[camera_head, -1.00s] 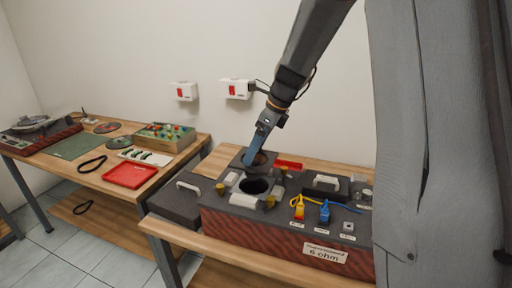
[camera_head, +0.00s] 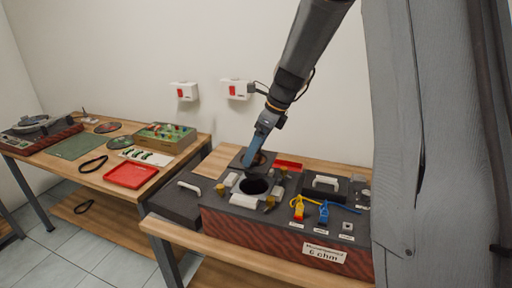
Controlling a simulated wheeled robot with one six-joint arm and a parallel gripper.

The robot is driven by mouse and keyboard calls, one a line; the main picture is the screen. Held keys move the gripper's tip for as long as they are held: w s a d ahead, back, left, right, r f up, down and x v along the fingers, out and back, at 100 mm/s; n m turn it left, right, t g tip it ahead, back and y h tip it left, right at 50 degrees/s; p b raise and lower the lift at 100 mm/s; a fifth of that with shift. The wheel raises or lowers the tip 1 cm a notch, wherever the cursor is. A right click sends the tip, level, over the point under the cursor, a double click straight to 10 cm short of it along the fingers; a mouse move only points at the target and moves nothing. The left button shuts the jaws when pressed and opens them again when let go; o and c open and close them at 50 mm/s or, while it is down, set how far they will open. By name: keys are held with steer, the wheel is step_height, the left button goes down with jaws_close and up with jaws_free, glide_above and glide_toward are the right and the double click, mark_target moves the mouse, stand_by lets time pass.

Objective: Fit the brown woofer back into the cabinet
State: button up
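The speaker cabinet (camera_head: 270,238) lies on the bench with its dark panel up and a "6 ohm" label on its red-brown front. A round dark opening (camera_head: 255,186) shows in the panel, with pale blocks and brass-coloured knobs around it. The brown woofer (camera_head: 260,159) appears as a brown round shape behind the opening, partly hidden by my gripper. My gripper (camera_head: 249,163) points down at its left side, behind the opening. Its fingertips are too small and overlapped to tell whether they are open or shut, or whether they touch the woofer.
Blue and yellow clips (camera_head: 323,212) and a handled dark block (camera_head: 326,186) stand on the panel's right. A dark handled case (camera_head: 182,204) lies left of the cabinet. The left table holds a red tray (camera_head: 131,176) and a parts box (camera_head: 166,138). Wall boxes (camera_head: 235,90) hang behind.

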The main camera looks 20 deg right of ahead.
mark_target(257, 161)
steer(key=shift+f, duration=0.15)
steer(key=shift+f+b, duration=0.55)
steer(key=shift+f, duration=0.85)
steer(key=shift+f+b, duration=0.4)
steer(key=shift+f, duration=0.65)
steer(key=shift+f, duration=0.35)
steer(key=shift+f+b, duration=0.65)
steer(key=shift+f, duration=0.7)
steer(key=shift+f, duration=0.35)
steer(key=shift+f, duration=0.1)
